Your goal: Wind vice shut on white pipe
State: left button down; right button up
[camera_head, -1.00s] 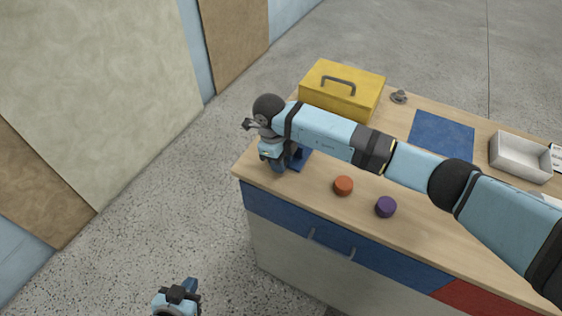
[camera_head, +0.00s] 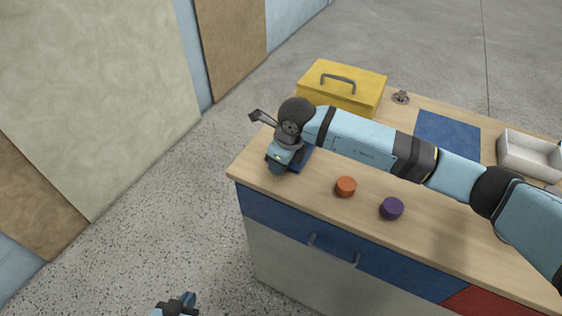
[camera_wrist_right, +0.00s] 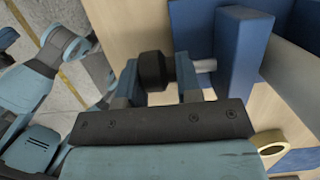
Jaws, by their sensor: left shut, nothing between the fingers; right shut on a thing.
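The blue vice (camera_head: 304,158) stands at the left corner of the workbench, mostly hidden behind my right arm. In the right wrist view its blue blocks (camera_wrist_right: 243,58) and a short grey screw (camera_wrist_right: 205,65) show. My right gripper (camera_wrist_right: 157,76) is shut on the black knob (camera_wrist_right: 153,70) at the end of that screw. In the head view my right gripper (camera_head: 282,158) is low beside the vice. A pale grey bar (camera_wrist_right: 298,75), probably the white pipe, lies against the blue block. My left gripper (camera_head: 180,303) is shut and empty, cut off by the bottom edge, away from the bench.
An orange disc (camera_head: 346,187) and a purple disc (camera_head: 391,208) sit near the front edge. A yellow toolbox (camera_head: 340,87) stands behind my arm. A blue mat (camera_head: 447,135) and white tray (camera_head: 531,155) lie further right.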

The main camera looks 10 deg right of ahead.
jog(key=shift+s+a+f, duration=0.25)
jog(key=shift+s+a, duration=0.05)
jog(key=shift+s, duration=0.15)
jog(key=o, duration=0.7)
jog(key=shift+o, duration=0.2)
jog(key=shift+r, duration=0.1)
jog(key=shift+w+d+r, duration=0.1)
jog(key=shift+w+r, duration=0.05)
jog(key=shift+r, duration=0.05)
jog(key=shift+r, duration=0.15)
jog(key=v, duration=1.3)
jog(key=shift+r+b, duration=0.2)
jog(key=shift+b, duration=0.2)
